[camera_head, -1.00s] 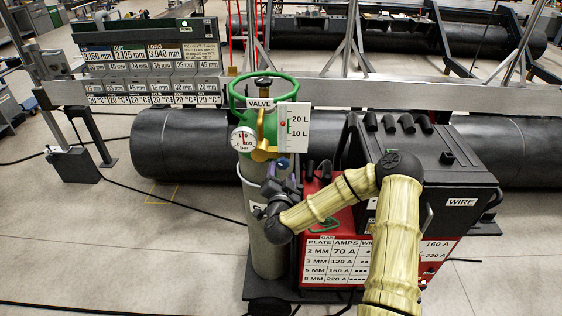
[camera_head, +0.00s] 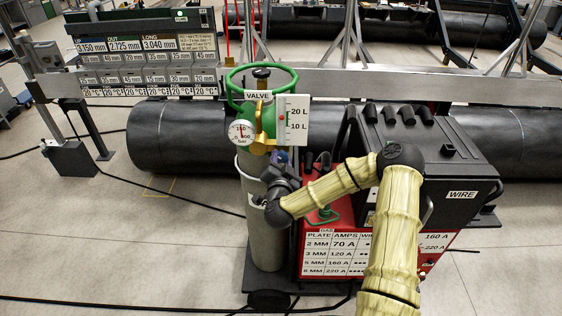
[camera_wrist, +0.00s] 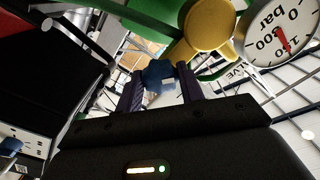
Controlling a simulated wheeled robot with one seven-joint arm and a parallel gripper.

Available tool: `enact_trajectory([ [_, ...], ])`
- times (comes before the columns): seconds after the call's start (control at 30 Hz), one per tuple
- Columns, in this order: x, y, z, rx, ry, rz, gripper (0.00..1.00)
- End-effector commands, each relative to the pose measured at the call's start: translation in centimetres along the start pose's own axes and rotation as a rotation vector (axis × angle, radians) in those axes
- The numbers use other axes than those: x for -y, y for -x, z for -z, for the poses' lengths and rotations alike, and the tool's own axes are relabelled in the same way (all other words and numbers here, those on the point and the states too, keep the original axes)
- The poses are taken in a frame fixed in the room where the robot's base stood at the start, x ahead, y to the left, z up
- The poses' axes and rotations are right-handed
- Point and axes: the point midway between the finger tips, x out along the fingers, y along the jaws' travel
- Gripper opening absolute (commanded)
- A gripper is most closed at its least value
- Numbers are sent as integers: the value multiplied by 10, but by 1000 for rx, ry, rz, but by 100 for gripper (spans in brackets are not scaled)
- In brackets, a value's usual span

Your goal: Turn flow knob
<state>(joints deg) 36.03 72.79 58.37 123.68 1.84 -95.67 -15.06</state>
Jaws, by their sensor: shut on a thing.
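The flow knob (camera_wrist: 158,73) is a small blue piece below the brass regulator body. My gripper (camera_wrist: 160,84) is shut on it, with one dark finger on each side in the wrist view. In the head view my gripper (camera_head: 283,162) is just under the regulator, and the knob is mostly hidden by the fingers. The white flow scale (camera_head: 293,122), marked 20 L and 10 L, stands above with a red mark between the two labels. The round pressure gauge (camera_head: 242,133) is to its left and also shows in the wrist view (camera_wrist: 283,35).
The red and black welding machine (camera_head: 440,165) is at right. Dark cables lie on the floor.

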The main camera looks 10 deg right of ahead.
Motion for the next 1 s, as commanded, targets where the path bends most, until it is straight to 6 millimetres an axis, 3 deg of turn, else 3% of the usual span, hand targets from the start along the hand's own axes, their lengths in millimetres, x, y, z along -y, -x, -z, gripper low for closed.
enact_trajectory([
  [0.47,0,0,0,-1,-99,0,15],
  [0.5,0,0,0,-1,-99,0,42],
  [0.6,0,0,0,-1,-99,0,59],
  [1.0,2,3,-1,1,-98,2,59],
])
